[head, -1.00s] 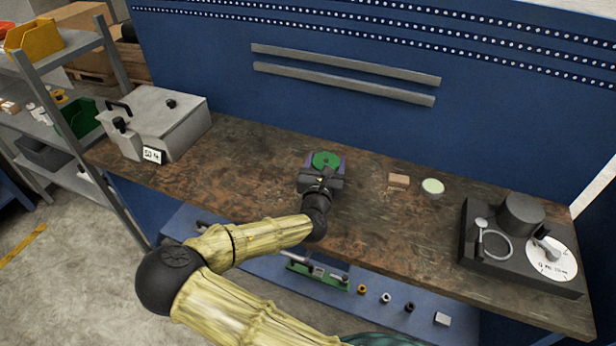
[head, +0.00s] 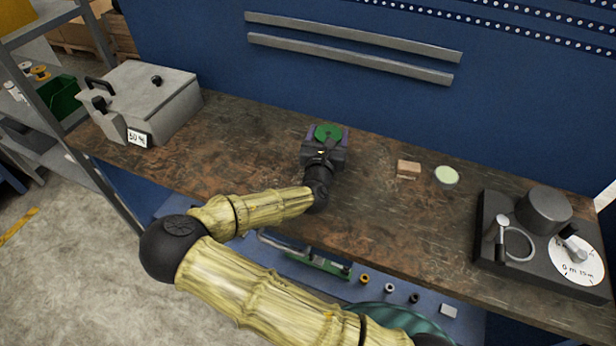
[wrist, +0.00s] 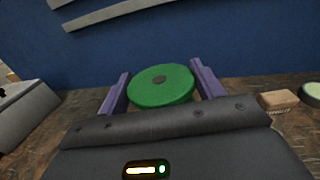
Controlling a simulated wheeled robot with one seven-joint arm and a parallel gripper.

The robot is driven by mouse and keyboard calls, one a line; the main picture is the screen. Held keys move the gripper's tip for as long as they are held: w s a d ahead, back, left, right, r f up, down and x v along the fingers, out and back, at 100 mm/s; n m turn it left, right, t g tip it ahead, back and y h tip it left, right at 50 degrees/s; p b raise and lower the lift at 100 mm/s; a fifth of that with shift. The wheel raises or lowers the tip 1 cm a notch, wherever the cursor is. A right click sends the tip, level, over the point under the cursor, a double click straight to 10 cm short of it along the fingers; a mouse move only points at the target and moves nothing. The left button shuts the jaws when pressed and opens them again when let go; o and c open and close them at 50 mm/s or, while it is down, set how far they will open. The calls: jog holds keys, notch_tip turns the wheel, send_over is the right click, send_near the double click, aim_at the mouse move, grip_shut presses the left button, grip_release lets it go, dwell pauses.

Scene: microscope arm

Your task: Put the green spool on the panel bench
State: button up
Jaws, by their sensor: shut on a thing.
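The green spool (head: 328,133) is between the purple fingers of my gripper (head: 325,140), above or at the worn brown bench top (head: 240,150). In the wrist view the spool (wrist: 161,86) shows its round green top flange with a dark centre hole, slightly tilted to the camera. The gripper (wrist: 163,90) has a finger on each side of it and is shut on it. The spool's underside is hidden, so I cannot tell whether it touches the wood. The bench stands against a blue panel (head: 400,100).
A grey box with a handle (head: 150,98) stands at the bench's left. A small brown block (head: 408,169) and a pale round dish (head: 446,176) lie right of my gripper. A black dial device (head: 540,235) fills the right end. Bare wood lies left of the gripper.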

jog(key=f+b, duration=0.4)
jog(key=f, duration=0.1)
jog(key=shift+w+f+b, duration=0.25)
jog(key=shift+b, duration=0.15)
jog(key=shift+f, duration=3.15)
jog(key=shift+f, duration=1.9)
jog(key=shift+f, duration=0.15)
